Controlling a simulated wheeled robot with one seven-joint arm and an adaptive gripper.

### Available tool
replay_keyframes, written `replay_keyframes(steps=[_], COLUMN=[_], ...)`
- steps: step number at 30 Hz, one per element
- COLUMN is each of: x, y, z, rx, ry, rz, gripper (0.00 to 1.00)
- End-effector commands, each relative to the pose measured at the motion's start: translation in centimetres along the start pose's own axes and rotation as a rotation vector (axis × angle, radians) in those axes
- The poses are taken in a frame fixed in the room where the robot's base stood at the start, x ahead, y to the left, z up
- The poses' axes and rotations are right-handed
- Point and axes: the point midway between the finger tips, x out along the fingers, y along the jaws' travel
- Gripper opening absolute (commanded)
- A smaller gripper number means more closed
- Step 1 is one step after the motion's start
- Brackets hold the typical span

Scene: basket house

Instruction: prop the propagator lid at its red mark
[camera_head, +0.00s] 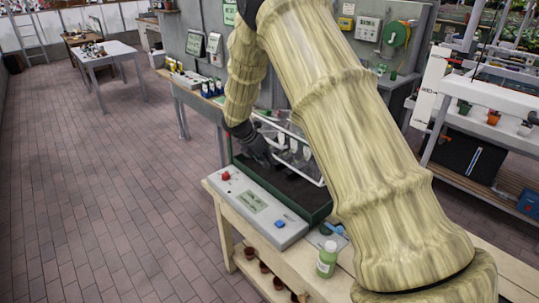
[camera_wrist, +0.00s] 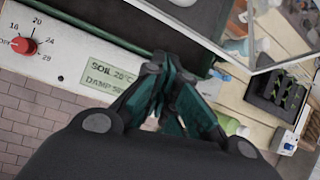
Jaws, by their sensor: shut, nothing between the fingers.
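The propagator stands on a bench, with a dark green tray (camera_head: 318,214) behind a grey control panel (camera_head: 262,208). Its clear lid (camera_head: 296,150) has a white frame and appears tilted up over the tray; my arm hides its right part. In the wrist view, the lid's pale frame (camera_wrist: 190,36) runs diagonally beyond the fingers. My gripper (camera_head: 264,160) is at the tray's left end, beside the lid frame. Its teal fingers (camera_wrist: 174,68) are closed together and empty. Whether they touch the frame I cannot tell. No red mark on the lid is distinguishable.
The panel carries a red dial knob (camera_wrist: 22,46), a soil display (camera_wrist: 110,76) and a blue button (camera_head: 281,224). A green bottle (camera_head: 327,258) stands in front of the tray's right side. A black tray (camera_wrist: 278,96) lies farther right. The floor on the left is clear.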

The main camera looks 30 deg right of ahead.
Motion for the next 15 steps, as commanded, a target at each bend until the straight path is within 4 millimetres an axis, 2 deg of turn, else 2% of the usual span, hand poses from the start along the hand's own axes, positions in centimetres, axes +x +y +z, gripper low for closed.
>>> replay_keyframes(steps=[1,15], x=[-0.7,-7.4], y=[0.1,0.0], z=[0.5,1.9], rx=[0.007,0.004], ry=[-0.003,-0.004], rz=[0.007,0.008], gripper=[0.00,0.00])
